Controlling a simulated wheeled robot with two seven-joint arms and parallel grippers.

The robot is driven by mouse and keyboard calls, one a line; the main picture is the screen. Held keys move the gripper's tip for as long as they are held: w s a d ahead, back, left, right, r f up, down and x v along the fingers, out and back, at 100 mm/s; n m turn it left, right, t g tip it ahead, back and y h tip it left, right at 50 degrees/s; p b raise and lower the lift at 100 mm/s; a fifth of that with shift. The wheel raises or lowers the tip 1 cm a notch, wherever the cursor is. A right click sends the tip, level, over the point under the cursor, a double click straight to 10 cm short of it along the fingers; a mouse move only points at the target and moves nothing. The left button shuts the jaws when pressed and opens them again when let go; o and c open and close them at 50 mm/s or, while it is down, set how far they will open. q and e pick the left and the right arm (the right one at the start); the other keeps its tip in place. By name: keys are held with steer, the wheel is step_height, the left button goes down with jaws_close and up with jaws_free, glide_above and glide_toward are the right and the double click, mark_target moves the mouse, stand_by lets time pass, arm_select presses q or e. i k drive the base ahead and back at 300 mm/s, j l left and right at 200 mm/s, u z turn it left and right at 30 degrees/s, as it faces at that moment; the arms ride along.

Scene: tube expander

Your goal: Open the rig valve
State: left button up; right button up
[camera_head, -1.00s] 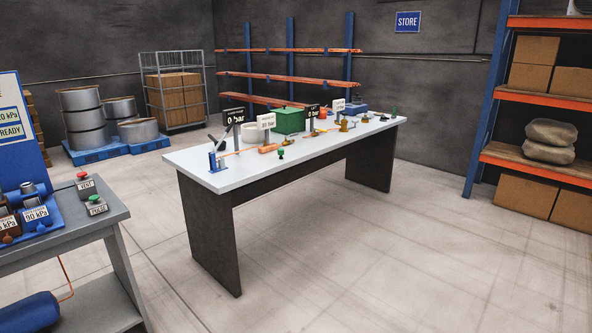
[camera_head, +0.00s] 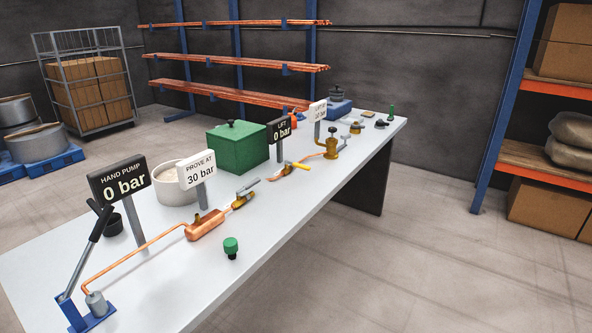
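A white-topped bench (camera_head: 290,235) carries the rig. A blue hand pump (camera_head: 88,312) with a dark-gripped lever stands at the near left end. A copper pipe (camera_head: 130,262) runs from it to a copper cylinder (camera_head: 205,226). A brass fitting with a grey lever (camera_head: 243,198) sits at the cylinder's far end; it looks like a valve, but I cannot tell if it is open. The hand pump sign (camera_head: 121,186) reads 0 bar, and a white sign (camera_head: 197,171) reads "PROVE AT 30 bar". Neither gripper is in view.
A green-capped item (camera_head: 231,247) stands near the front edge. A green box (camera_head: 238,146) and a white tub (camera_head: 174,183) stand behind the rig. Orange-and-blue shelving (camera_head: 530,155) stands at the right. The floor (camera_head: 400,270) before the bench is clear.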

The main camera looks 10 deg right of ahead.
mark_target(302, 166)
steer(key=i+z, duration=0.2)
steer(key=i, duration=0.15)
steer(key=i+j+z, duration=0.25)
steer(key=l+u, duration=0.15)
steer(key=u, duration=0.3)
steer(key=i+l+u, duration=0.1)
steer(key=l+u, duration=0.15)
steer(key=u, duration=0.15)
steer(key=l+u, duration=0.2)
steer(key=u, duration=0.25)
steer(key=l+u, duration=0.3)
steer(key=l, duration=0.4)
steer(key=l+u, duration=0.25)
steer(key=l, duration=0.5)
steer(key=i+l, duration=0.1)
steer(key=l, duration=0.25)
